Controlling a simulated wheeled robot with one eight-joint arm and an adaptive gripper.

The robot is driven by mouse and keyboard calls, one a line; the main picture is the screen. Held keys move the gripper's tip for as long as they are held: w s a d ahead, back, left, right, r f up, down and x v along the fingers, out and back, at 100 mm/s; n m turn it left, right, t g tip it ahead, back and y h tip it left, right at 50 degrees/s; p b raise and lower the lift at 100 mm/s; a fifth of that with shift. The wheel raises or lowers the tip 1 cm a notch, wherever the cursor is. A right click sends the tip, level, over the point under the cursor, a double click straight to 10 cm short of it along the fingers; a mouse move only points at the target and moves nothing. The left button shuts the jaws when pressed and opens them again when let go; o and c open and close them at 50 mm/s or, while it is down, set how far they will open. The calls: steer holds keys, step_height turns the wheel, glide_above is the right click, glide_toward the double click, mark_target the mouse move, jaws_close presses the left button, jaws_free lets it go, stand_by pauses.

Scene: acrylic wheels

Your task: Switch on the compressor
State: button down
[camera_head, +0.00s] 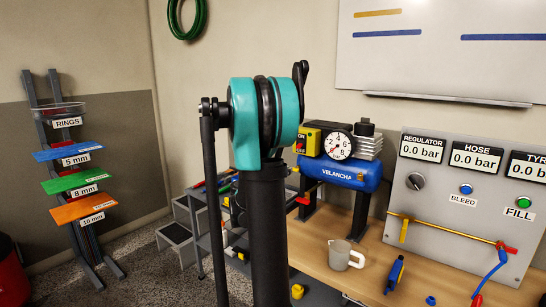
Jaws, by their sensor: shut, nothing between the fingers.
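The compressor (340,173) is a blue tank marked VELANCHA on dark legs, right of the picture's middle. Its yellow and black switch box (306,139) sits on top at the left, marked ON and OFF. The switch's own position is too small to tell. A round white gauge (338,145) and a grey finned pump head stand beside the box. My teal and black arm rises in front, just left of the compressor, and hides what lies behind it. My gripper cannot be made out in this view.
A grey panel (455,215) at the right has a regulator knob, bleed and fill buttons, and displays; regulator and hose read 0.0 bar. A mug (346,255) stands on the wooden bench (325,275). A ring rack (75,180) stands at the left.

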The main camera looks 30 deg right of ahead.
mark_target(300, 146)
steer(key=shift+w+a+r+n+h, duration=0.35)
steer(key=shift+w+a+n, duration=0.1)
steer(key=shift+w+n, duration=0.1)
steer(key=f+x, duration=0.1)
steer(key=x, duration=0.9)
steer(key=shift+s+a+r, duration=0.1)
steer(key=shift+a+r, duration=0.15)
steer(key=shift+r, duration=0.55)
steer(key=shift+a+r, duration=0.2)
steer(key=shift+r, duration=0.55)
steer(key=shift+s+a+r, duration=0.1)
steer(key=shift+a+r, duration=0.15)
steer(key=shift+r, duration=0.55)
